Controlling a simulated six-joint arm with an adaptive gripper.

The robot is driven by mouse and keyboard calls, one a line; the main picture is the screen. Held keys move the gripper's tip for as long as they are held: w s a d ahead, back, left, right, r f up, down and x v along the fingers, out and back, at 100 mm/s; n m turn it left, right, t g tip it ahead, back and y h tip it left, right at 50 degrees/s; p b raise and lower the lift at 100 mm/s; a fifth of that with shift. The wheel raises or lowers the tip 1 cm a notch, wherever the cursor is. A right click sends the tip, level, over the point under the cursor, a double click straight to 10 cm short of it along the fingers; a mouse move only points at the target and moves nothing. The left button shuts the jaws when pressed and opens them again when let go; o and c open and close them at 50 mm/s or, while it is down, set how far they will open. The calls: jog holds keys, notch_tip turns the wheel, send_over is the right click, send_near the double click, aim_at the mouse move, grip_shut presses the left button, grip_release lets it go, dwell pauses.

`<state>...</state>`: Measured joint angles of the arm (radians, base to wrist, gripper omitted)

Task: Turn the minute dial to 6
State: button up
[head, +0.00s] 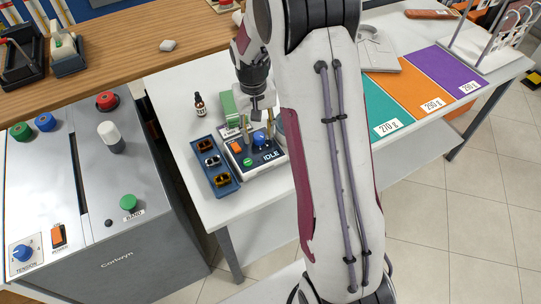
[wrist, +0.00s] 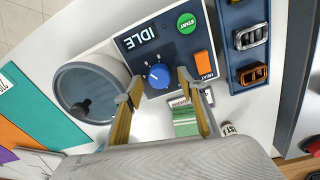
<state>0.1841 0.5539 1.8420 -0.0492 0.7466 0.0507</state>
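The minute dial is a small blue knob (wrist: 158,76) on the panel of a white-and-dark timer unit (wrist: 132,41) whose display reads IDLE. A pale mark shows on the knob, but the numbers around it are too small to read. The knob also shows in the head view (head: 259,138). The panel carries a green START button (wrist: 187,23) and an orange HEAT switch (wrist: 204,63). My gripper (wrist: 159,82) is open and empty, its tan fingers apart, one on each side of the knob in the wrist view. I cannot tell whether they touch it.
A round grey-rimmed vessel (wrist: 92,88) stands beside the unit. A blue tray (head: 221,187) of buckles lies on its other side. Weight-labelled mats (head: 420,88) lie at right.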

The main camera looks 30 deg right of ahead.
aim_at(258, 138)
jog(key=shift+a+n, duration=0.1)
jog(key=shift+n, duration=3.2)
jog(key=shift+s+n, duration=0.1)
jog(key=shift+n, duration=3.3)
notch_tip(258, 138, up, 8)
jog(key=shift+s+a+f, duration=0.1)
jog(key=shift+s+a, duration=0.05)
jog(key=shift+m, duration=0.6)
jog(key=shift+s+f+m, duration=0.25)
jog(key=shift+s+m, duration=0.1)
jog(key=shift+m, duration=0.15)
jog(key=s+a+r+m+t, duration=0.1)
jog(key=s+a+r+m, duration=0.1)
jog(key=s, duration=0.5)
jog(key=s+a+r+m+t, duration=0.1)
jog(key=s+a+r+m, duration=0.2)
jog(key=s+r+m, duration=0.1)
jog(key=s+a+r+m, duration=0.2)
jog(key=s+r, duration=0.3)
jog(key=s, duration=0.4)
jog(key=shift+s+a+r+m+t, duration=0.3)
jog(key=shift+s+m+t, duration=0.1)
jog(key=shift+m, duration=0.4)
